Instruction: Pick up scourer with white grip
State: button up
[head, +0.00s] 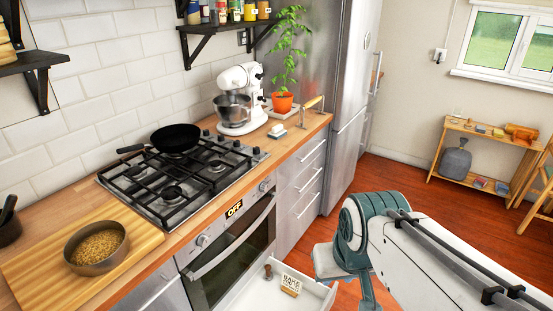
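A small block with a white top and a darker base (277,130) lies on the wooden counter in the head view, in front of the orange plant pot and right of the stand mixer. It looks like the scourer with white grip, but it is too small to be certain. My arm reaches in from the lower right, with its teal joint right of the counter and over the floor. My gripper's fingers do not show, so whether it is open or shut is hidden. No contact between my arm and the block is visible.
A stand mixer (239,100), a potted plant (283,102) and a wooden-handled item (314,103) stand near the block. A steel fridge (330,70) rises behind. A gas hob (180,180) lies left. An open drawer (315,290) juts out below.

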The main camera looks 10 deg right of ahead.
aim_at(278, 132)
jog(key=z, duration=1.45)
jog(key=i, duration=4.55)
jog(key=u, duration=3.2)
